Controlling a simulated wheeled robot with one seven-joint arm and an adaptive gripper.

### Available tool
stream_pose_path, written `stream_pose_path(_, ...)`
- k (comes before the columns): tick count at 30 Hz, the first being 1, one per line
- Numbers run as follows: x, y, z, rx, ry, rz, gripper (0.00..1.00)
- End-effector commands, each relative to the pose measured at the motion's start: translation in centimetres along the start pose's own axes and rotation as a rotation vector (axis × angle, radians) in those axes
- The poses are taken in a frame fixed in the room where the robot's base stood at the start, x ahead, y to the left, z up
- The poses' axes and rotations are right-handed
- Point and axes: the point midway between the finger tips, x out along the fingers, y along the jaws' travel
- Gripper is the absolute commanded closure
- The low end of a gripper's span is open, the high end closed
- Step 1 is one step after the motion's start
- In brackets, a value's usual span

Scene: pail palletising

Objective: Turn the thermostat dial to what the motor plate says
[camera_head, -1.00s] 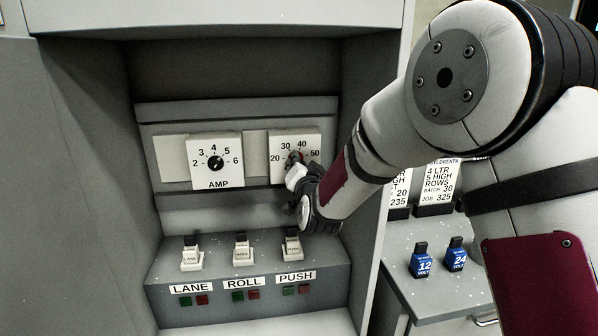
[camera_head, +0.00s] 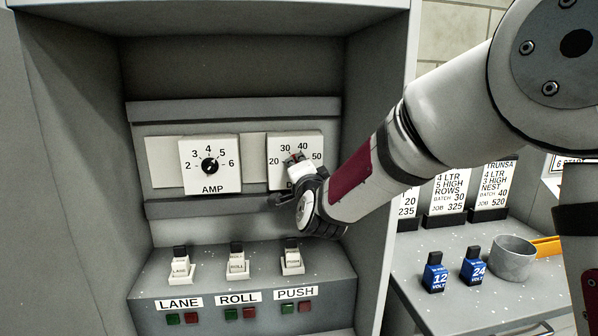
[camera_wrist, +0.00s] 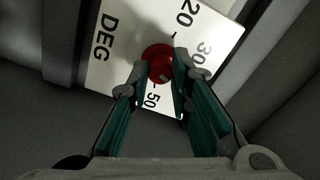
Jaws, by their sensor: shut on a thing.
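The thermostat is a white plate (camera_head: 280,147) marked 20, 30, 40 and 50, on the right of the cabinet's back panel. In the wrist view its plate (camera_wrist: 112,61) reads DEG. Its round red dial (camera_wrist: 157,59) sits between my fingertips. My gripper (camera_head: 296,163) is at the dial in the head view and covers most of it. In the wrist view my gripper (camera_wrist: 161,78) is shut on the dial, with a green-padded finger on each side. The right finger hides the 40. I cannot tell exactly where the dial points. I cannot make out a motor plate.
An AMP dial (camera_head: 209,166) is left of the thermostat. Below are LANE (camera_head: 180,268), ROLL (camera_head: 237,264) and PUSH (camera_head: 291,260) switches. The cabinet's right wall (camera_head: 385,140) stands close to my arm. On the right counter are blue 12 (camera_head: 435,275) and 24 volt (camera_head: 473,268) blocks and a grey cup (camera_head: 513,261).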

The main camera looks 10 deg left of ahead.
Motion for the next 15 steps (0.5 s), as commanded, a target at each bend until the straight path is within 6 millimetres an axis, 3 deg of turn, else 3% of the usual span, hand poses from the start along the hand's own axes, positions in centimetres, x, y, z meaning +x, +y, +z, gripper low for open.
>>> stream_pose_path(10,-0.03,0.02,0.06,0.001,-0.001,0.001,1.0)
stream_pose_path(11,-0.03,0.02,0.06,0.001,-0.001,0.001,0.74)
stream_pose_path(12,-0.03,0.02,0.06,0.001,-0.001,0.001,0.65)
stream_pose_path(13,-0.03,0.02,0.06,0.001,-0.001,0.001,0.6)
stream_pose_path(15,-0.02,0.02,0.05,0.001,-0.001,0.001,0.6)
